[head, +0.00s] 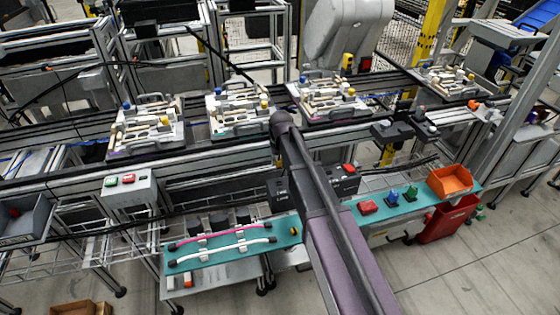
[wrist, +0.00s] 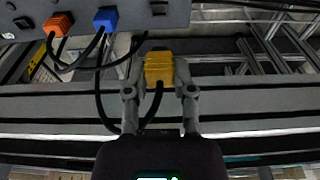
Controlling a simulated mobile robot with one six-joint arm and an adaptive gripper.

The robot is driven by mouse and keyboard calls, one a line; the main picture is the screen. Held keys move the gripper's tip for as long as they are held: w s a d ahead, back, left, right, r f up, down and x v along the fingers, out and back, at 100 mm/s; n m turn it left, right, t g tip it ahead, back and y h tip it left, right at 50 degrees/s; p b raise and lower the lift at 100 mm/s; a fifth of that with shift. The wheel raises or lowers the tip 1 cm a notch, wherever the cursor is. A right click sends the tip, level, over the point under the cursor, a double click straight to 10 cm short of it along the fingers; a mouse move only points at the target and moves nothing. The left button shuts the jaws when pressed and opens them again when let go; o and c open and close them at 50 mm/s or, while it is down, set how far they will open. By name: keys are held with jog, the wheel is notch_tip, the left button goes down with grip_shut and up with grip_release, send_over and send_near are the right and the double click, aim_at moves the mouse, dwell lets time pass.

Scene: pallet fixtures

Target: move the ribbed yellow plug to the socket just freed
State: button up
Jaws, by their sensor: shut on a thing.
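In the wrist view the ribbed yellow plug (wrist: 158,68) is between the two fingers of my gripper (wrist: 159,74), which is shut on it. A black cable runs from the plug back towards my wrist. Beyond it, at the top of the wrist view, is a grey panel (wrist: 125,18). It bears an orange plug (wrist: 60,22), a blue plug (wrist: 105,18) and a dark socket (wrist: 158,8) with no plug in it. Another dark spot lies at the panel's left. The yellow plug is apart from the panel. In the head view my arm hides gripper and plug.
Black cables loop from the orange and blue plugs near my gripper. In the head view several loaded pallets (head: 147,128) stand along the conveyor. A teal bench at the right holds an orange bin (head: 450,181); a red bin (head: 447,220) is below it.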

jog(key=shift+f, duration=0.2)
jog(key=b, duration=0.7)
send_over(278, 183)
jog(key=shift+s+d+f, duration=0.1)
jog(key=shift+s+f, duration=0.05)
jog(key=shift+f, duration=1.5)
jog(key=shift+s+d+f, duration=0.1)
jog(key=shift+f, duration=1.5)
jog(key=shift+f+b, duration=0.8)
jog(key=shift+f, duration=0.05)
jog(key=shift+f, duration=0.15)
jog(key=shift+c, duration=0.3)
jog(key=o, duration=1)
